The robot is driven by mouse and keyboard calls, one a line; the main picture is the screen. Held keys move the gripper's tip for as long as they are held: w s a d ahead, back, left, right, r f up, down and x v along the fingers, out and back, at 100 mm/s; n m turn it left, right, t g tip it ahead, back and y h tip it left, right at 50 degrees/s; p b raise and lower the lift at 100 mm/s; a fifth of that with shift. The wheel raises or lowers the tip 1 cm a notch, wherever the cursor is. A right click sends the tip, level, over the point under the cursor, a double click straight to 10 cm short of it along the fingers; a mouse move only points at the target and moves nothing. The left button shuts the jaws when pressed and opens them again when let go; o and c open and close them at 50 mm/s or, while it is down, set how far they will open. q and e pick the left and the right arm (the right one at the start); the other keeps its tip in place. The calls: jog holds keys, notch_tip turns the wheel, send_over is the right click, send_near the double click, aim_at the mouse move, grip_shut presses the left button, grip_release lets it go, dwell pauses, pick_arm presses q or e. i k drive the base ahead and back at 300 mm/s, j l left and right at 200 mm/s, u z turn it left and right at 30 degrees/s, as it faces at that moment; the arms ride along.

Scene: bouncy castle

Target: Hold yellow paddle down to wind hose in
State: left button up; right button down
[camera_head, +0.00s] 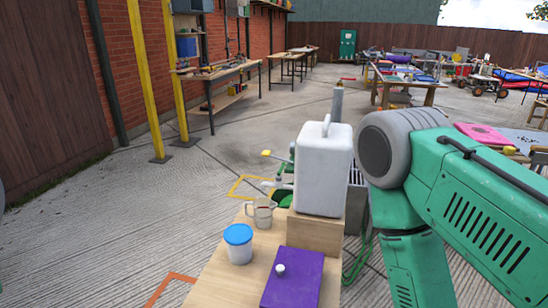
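A small yellow paddle (266,153) sticks out to the left of a green mechanism (282,185), which is partly hidden behind a white jerrycan. It looks like a hose reel, but I cannot tell for sure. A green hose (357,262) hangs in loops to the right of the wooden bench, partly hidden by my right arm. My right arm is large at the right, folded with its lower link pointing down out of the picture. Its gripper is not in view. My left gripper is not in view. Nothing visible touches the paddle.
The white jerrycan (322,170) stands on a raised block of the bench (215,282). Open concrete floor (120,215) lies left; worktables stand further back.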

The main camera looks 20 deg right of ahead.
aim_at(265, 153)
jog(key=i+j+u, duration=0.35)
jog(key=j, duration=0.3)
jog(key=i+j+u, duration=0.35)
jog(key=i+j, duration=0.3)
jog(key=i, duration=0.3)
jog(key=i+j+u, duration=0.15)
jog(key=i, duration=0.3)
jog(key=i+z, duration=0.75)
jog(key=i, duration=0.2)
jog(key=i+z, duration=0.2)
jog(key=z, duration=0.25)
jog(key=i+z, duration=0.2)
jog(key=z, duration=0.25)
jog(key=i+j+z, duration=0.1)
jog(key=z, duration=0.35)
jog(key=i+j+z, duration=0.2)
jog(key=z, duration=0.25)
jog(key=i+j+z, duration=0.1)
jog(key=i+z, duration=0.2)
jog(key=i+j+z, duration=0.25)
jog(key=k+l, duration=0.05)
